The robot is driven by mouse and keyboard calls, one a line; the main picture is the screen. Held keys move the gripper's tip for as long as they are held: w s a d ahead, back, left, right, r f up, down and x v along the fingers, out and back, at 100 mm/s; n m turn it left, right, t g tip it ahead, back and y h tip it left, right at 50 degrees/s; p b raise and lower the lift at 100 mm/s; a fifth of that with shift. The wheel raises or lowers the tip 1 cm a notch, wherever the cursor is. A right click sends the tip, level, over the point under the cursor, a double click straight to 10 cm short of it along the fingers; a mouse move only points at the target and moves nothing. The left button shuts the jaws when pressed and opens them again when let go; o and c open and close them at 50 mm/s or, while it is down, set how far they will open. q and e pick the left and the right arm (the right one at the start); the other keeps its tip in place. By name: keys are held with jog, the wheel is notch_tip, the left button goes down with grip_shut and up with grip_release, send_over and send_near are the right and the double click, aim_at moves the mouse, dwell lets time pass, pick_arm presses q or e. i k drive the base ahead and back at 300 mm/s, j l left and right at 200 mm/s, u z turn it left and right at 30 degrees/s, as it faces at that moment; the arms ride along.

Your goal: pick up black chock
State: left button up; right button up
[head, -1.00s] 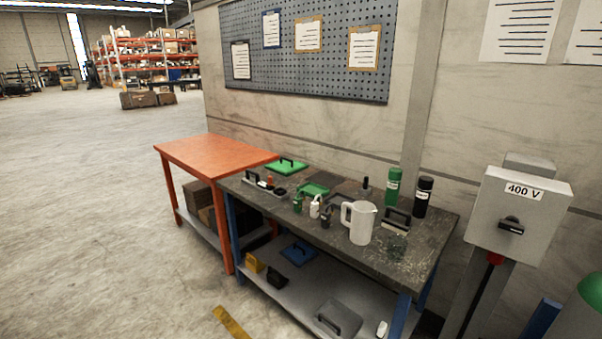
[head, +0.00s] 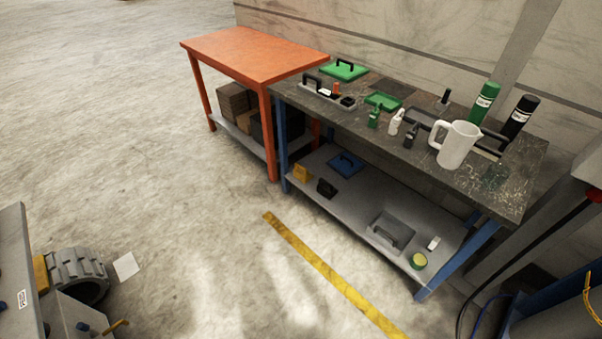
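A small black block (head: 326,188), which looks like the black chock, sits on the grey lower shelf (head: 352,203) of the dark workbench. It is close to the front edge of that shelf, toward its left end. A yellow block (head: 301,173) of similar size sits just left of it and behind. The black block is small in the picture, so its exact shape is hard to tell. Neither of my grippers shows in the head view.
The workbench top (head: 345,115) holds bottles, trays and a white jug (head: 457,145). The lower shelf also holds a blue lidded item (head: 347,163) and a grey one (head: 391,231). An orange table (head: 255,53) adjoins.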

aim_at(326, 189)
jog(key=i+j+z, duration=0.15)
jog(key=i+j, duration=0.15)
jog(key=i+j+z, duration=0.1)
jog(key=i+j, duration=0.2)
jog(key=j, duration=0.2)
jog(key=i+j+z, duration=0.15)
jog(key=i+j, duration=0.15)
jog(key=j, duration=0.15)
jog(key=i+j+z, duration=0.15)
jog(key=j, duration=0.3)
jog(key=i+j+z, duration=0.1)
jog(key=i+j, duration=0.2)
jog(key=j, duration=0.25)
jog(key=i+j+z, duration=0.15)
jog(key=j, duration=0.35)
jog(key=i+j+z, duration=0.1)
jog(key=i+j, duration=0.15)
jog(key=j, duration=0.3)
jog(key=i+j+z, duration=0.15)
jog(key=j, duration=0.4)
